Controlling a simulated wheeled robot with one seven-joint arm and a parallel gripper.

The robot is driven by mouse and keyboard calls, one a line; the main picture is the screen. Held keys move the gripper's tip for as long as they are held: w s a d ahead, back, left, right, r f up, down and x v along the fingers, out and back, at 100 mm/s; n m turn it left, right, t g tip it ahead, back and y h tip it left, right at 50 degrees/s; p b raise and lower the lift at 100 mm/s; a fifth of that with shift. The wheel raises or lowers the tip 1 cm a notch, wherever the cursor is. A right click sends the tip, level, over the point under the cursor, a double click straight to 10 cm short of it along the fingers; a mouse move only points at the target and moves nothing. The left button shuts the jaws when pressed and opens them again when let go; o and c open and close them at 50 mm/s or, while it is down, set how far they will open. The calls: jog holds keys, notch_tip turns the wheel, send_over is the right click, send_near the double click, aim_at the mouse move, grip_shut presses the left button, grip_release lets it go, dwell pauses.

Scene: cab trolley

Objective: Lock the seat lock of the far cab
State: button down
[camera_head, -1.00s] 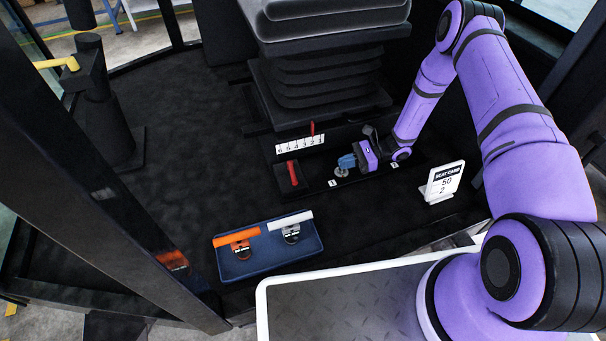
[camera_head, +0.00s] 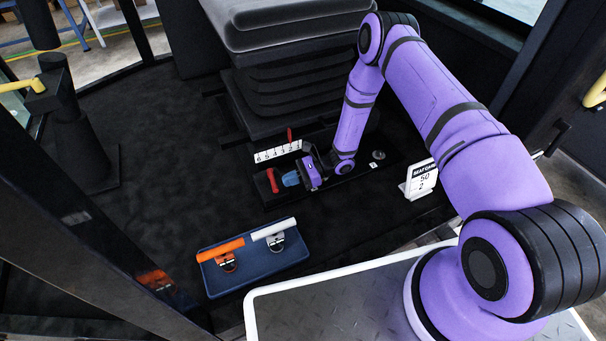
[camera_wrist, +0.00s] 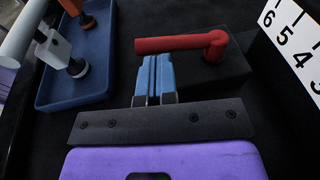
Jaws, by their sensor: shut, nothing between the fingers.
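The seat's lock lever is a red handle (camera_head: 272,181) on a dark block at the left end of the seat base panel. In the wrist view the red handle (camera_wrist: 185,43) points left from its pivot at the right. My gripper (camera_head: 290,179) is shut and empty, with blue fingers. In the wrist view its fingertips (camera_wrist: 153,60) lie just below the handle's bar, close to it; I cannot tell whether they touch. The seat (camera_head: 290,60) stands behind on its bellows.
A number scale (camera_head: 278,151) with a red pointer stands behind the handle. A blue tray (camera_head: 262,270) holds an orange-handled and a white-handled piece. A seat card (camera_head: 420,180) stands at right. A round metal knob (camera_head: 378,155) sits on the panel.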

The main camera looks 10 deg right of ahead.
jog(key=shift+x, duration=0.95)
